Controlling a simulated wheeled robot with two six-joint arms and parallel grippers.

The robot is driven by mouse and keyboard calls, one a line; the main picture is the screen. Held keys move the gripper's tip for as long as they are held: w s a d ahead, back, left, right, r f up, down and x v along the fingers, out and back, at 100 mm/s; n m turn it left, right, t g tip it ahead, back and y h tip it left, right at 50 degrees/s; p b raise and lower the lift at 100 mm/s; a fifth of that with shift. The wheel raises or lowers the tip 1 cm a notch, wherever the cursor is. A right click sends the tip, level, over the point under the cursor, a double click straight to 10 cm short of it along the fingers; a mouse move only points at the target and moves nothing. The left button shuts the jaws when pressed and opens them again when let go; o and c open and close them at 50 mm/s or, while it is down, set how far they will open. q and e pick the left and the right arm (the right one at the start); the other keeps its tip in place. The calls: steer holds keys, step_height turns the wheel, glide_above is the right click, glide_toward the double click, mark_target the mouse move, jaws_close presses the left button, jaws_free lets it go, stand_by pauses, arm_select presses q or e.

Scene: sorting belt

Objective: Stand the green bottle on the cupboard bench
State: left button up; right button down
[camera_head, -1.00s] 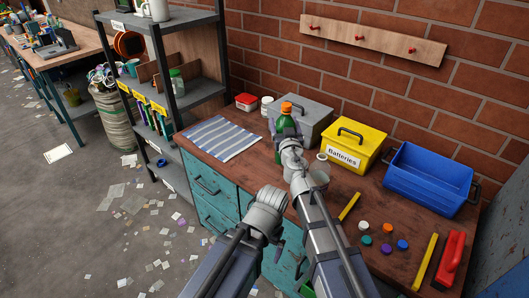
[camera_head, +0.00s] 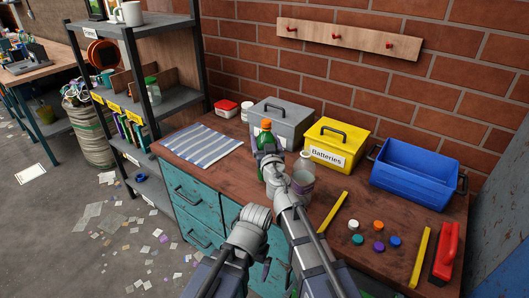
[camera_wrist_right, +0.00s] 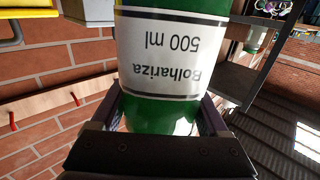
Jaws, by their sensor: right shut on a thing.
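The green bottle (camera_head: 265,140) with an orange cap is upright over the wooden bench top (camera_head: 375,270), in front of the grey box. My right gripper (camera_head: 268,160) is shut around it. In the right wrist view the bottle (camera_wrist_right: 170,60) fills the space between the two fingers, its white label upside down in the picture. The bottle's base is hidden behind my gripper and arm, so I cannot tell whether it touches the bench. My left arm is folded low in front of the drawers; its gripper (camera_head: 267,268) is mostly hidden.
A striped cloth (camera_head: 200,146) lies left of the bottle. Behind and right are the grey lidded box (camera_head: 290,122), the yellow Batteries box (camera_head: 337,145) and a blue crate (camera_head: 413,178). Several caps lie farther right.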

arm_select(q)
steer(key=shift+f+b, duration=1.4)
steer(key=shift+f, duration=0.3)
arm_select(e)
steer(key=shift+f, duration=1.7)
steer(key=shift+f, duration=0.15)
jaws_free()
arm_select(q)
steer(key=shift+f, duration=0.15)
